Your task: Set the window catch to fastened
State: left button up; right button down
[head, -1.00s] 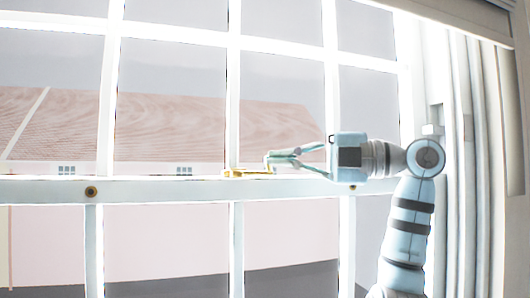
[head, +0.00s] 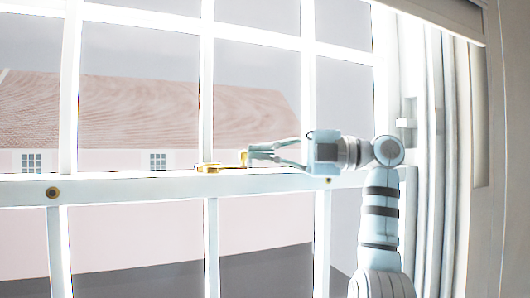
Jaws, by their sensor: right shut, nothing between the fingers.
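The brass window catch (head: 208,168) sits on top of the white meeting rail (head: 130,187), near the middle of the head view. A small upright brass piece (head: 244,159) stands to its right; whether it is the catch's lever I cannot tell for sure. My right gripper (head: 250,152) comes in from the right, level with the rail. Its fingers are shut and empty, with the tips right at the upright brass piece. Whether they touch it is unclear. My left gripper is not in view.
White glazing bars cross the window, with a pink-roofed house outside. Round brass fittings (head: 53,193) sit on the rail's face. The window's side frame and a pale curtain (head: 432,150) stand close to the right of my arm.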

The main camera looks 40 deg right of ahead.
jog(key=shift+d, duration=0.1)
jog(key=v, duration=1.2)
jog(key=shift+f, duration=0.1)
